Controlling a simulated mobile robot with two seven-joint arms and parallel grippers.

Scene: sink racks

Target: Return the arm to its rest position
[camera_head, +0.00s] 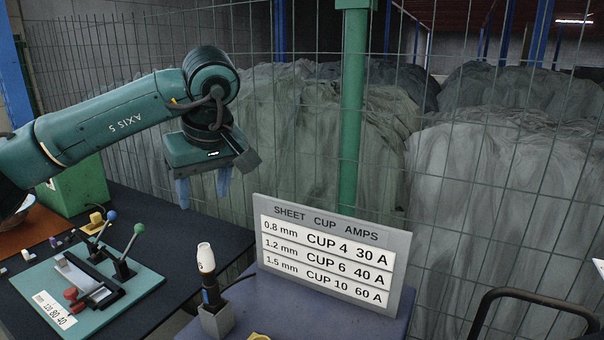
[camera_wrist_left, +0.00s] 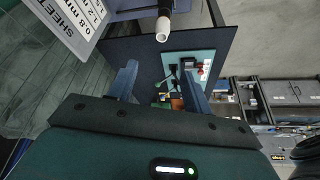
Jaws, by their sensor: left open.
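My left arm, teal, comes in from the left in the head view and reaches over the dark table. My left gripper (camera_head: 203,188) hangs from it with two blue fingers pointing down. The fingers are apart with nothing between them. It is in the air above the table's back edge, in front of the wire fence. In the left wrist view the two blue fingers of the left gripper (camera_wrist_left: 163,85) are also spread, with the table far below them. My right gripper is not in either view.
A sign (camera_head: 333,250) headed "SHEET CUP AMPS" stands on a purple-grey table. A white-tipped tool (camera_head: 206,258) stands upright in a holder beside it. A teal panel with levers (camera_head: 140,290) lies on the dark table (camera_head: 205,235). A green post (camera_head: 352,120) and wire fence stand behind.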

